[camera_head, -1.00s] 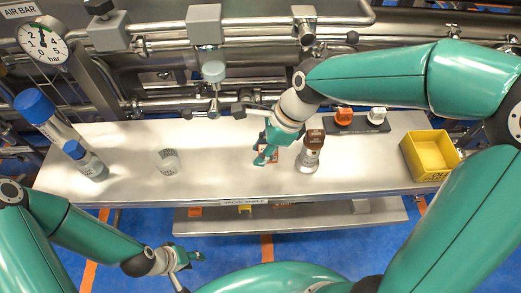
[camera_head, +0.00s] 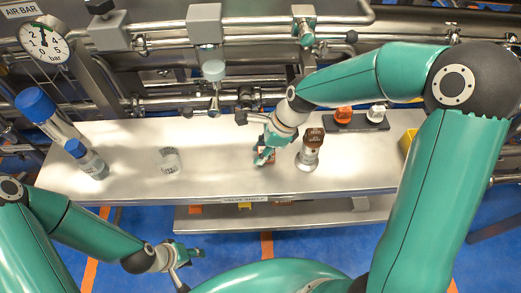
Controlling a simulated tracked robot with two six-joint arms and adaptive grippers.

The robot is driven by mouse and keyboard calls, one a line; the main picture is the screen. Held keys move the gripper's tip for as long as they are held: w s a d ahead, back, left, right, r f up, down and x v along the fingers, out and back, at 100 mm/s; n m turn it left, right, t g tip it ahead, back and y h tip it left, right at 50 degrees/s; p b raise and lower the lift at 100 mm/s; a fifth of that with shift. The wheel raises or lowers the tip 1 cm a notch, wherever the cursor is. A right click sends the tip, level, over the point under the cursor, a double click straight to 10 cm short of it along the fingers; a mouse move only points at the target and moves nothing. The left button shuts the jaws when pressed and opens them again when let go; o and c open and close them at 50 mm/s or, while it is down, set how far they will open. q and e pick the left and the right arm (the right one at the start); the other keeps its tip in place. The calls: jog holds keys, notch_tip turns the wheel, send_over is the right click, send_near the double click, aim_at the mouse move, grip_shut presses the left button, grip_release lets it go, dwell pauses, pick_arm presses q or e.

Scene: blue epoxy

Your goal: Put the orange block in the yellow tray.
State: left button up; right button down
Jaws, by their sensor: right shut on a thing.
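The orange block (camera_head: 271,146) is on the metal shelf's middle area, mostly hidden by my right gripper. My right gripper (camera_head: 264,157) points down and is shut on the block; I cannot tell whether the block touches the shelf. The yellow tray (camera_head: 408,141) is at the right end of the shelf, mostly hidden behind my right arm. My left gripper (camera_head: 187,256) is low over the blue floor in front of the shelf, away from the block; its jaw opening is unclear.
A brown-topped metal fitting (camera_head: 309,150) stands close right of my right gripper. Behind it a dark rack holds orange (camera_head: 343,115) and white (camera_head: 376,113) knobs. A clear beaker (camera_head: 169,160) and blue-capped bottles (camera_head: 88,160) stand left. Pipes run behind the shelf (camera_head: 225,180).

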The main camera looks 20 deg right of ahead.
jog(key=shift+f, duration=0.15)
jog(key=c, duration=0.9)
grip_release()
jog(key=shift+o, duration=0.2)
